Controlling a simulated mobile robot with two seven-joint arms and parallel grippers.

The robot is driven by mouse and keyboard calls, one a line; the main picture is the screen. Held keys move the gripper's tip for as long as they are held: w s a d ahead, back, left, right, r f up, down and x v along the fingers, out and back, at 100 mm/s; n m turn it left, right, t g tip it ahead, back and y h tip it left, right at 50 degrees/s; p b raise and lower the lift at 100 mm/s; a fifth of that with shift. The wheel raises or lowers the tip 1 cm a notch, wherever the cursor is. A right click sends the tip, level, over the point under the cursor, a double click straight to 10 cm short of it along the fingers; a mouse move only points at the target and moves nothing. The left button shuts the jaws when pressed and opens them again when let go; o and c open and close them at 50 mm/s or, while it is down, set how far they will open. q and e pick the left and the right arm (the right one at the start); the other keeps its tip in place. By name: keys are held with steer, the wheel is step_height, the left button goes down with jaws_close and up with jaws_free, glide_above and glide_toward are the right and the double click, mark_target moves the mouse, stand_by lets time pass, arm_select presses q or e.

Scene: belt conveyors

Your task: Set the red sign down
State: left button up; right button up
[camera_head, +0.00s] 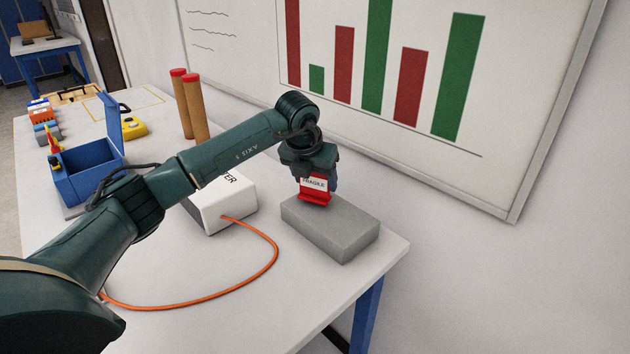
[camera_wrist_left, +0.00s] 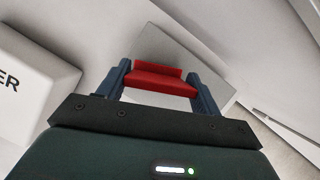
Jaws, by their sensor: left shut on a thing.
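The red sign (camera_head: 314,196) has a white label reading "FRAGILE" and is between the fingers of my left gripper (camera_head: 316,181). The sign is upright at the left end of the grey block (camera_head: 340,225), on or just above its top; I cannot tell whether they touch. In the left wrist view the red sign (camera_wrist_left: 160,78) spans the gap between the two blue-grey fingers of my left gripper (camera_wrist_left: 162,88), with the grey block (camera_wrist_left: 190,55) beyond it. My right gripper is not in view.
A white box (camera_head: 222,205) with an orange cable (camera_head: 276,250) lies left of the block. A blue open box (camera_head: 88,168), a yellow item (camera_head: 134,128) and two brown tubes (camera_head: 190,105) stand farther back. The table (camera_head: 300,290) is clear in front, and its right edge is near the block.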

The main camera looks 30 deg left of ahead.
arm_select(q)
steer(key=shift+f, duration=0.55)
steer(key=shift+f, duration=0.2)
steer(key=o, duration=1)
steer(key=shift+r, duration=0.1)
